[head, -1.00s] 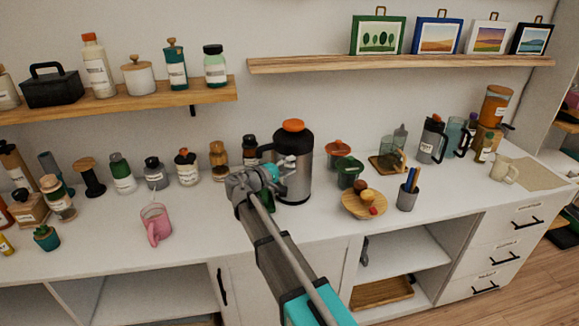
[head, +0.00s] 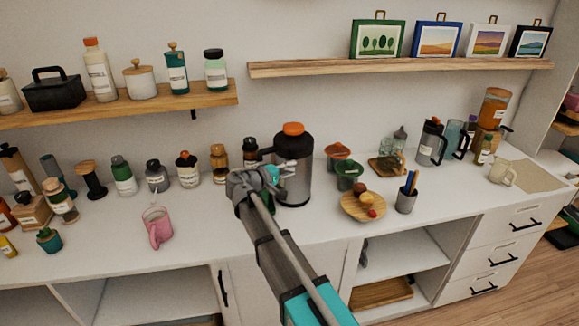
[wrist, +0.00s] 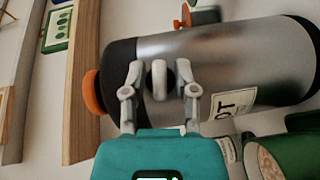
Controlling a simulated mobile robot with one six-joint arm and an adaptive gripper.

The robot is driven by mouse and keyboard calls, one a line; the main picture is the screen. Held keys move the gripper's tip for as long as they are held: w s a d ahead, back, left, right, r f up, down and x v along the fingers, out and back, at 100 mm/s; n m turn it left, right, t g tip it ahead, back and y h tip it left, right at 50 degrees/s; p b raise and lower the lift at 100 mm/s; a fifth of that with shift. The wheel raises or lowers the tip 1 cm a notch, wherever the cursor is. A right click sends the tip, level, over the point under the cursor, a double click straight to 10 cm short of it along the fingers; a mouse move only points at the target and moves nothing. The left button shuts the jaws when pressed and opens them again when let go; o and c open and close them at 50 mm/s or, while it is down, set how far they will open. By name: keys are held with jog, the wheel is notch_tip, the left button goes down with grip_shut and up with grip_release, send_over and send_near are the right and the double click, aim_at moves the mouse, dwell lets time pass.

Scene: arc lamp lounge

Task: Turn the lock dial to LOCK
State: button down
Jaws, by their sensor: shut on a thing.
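A brushed-steel flask (head: 294,185) with a black top and an orange cap (head: 293,129) stands upright on the white counter. It also shows, lying sideways, in the wrist view (wrist: 220,60). A light grey dial (wrist: 159,80) sits on the flask's side near the black collar. My gripper (wrist: 160,72) has one finger on each side of the dial and is shut on it. In the head view my gripper (head: 287,174) covers the dial.
Green (head: 348,177) and orange-lidded (head: 337,155) jars and a wooden plate (head: 376,209) with small items stand right of the flask. Several bottles and a pink mug (head: 156,228) stand left. A wooden shelf (head: 400,67) with pictures hangs above. The counter's front strip is mostly clear.

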jog(key=m+y+p, duration=0.1)
jog(key=p, duration=0.1)
jog(key=m+g+y+p, duration=0.1)
jog(key=p, duration=0.1)
jog(key=shift+r+y, duration=0.3)
jog(key=shift+r, duration=0.05)
jog(key=m+g+y+p, duration=0.1)
jog(key=m+y+p, duration=0.1)
jog(key=y+p, duration=0.1)
jog(key=shift+d+f+m+p, duration=0.1)
jog(key=shift+m+p, duration=0.2)
jog(key=shift+p, duration=0.35)
jog(key=m+y+p, duration=0.1)
jog(key=y, duration=0.2)
jog(key=shift+f+m+p, duration=0.1)
jog(key=shift+m+p, duration=0.2)
jog(key=shift+p, duration=0.1)
jog(key=m+y, duration=0.1)
jog(key=y, duration=0.2)
jog(key=shift+f+m+y+p, duration=0.15)
jog(key=shift+m+y+p, duration=0.15)
jog(key=shift+m+p, duration=0.1)
jog(key=c, duration=0.7)
grip_release()
